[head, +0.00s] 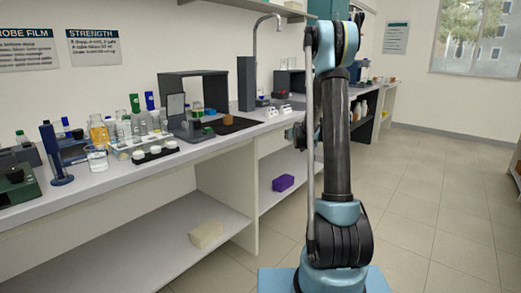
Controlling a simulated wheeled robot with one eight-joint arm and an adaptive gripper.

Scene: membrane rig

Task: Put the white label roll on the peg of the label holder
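I cannot make out the white label roll or the label holder's peg for certain in the head view. Two small white pieces (272,112) stand near the bench's front edge, left of my arm; they are too small to identify. Three round white items (155,150) sit in a row on a dark rack further left. My arm stands upright in front of the bench and hides part of it. A dark part near my arm's end (298,134) shows beside the upright link. Its fingers cannot be made out, nor whether they hold anything.
The long bench (110,181) carries bottles, beakers, a blue pipette-like tool (54,155), a dark open box (194,90) and a black mat (238,126). A cream box (206,234) and a purple box (283,183) lie on lower shelves. The floor (430,190) at right is clear.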

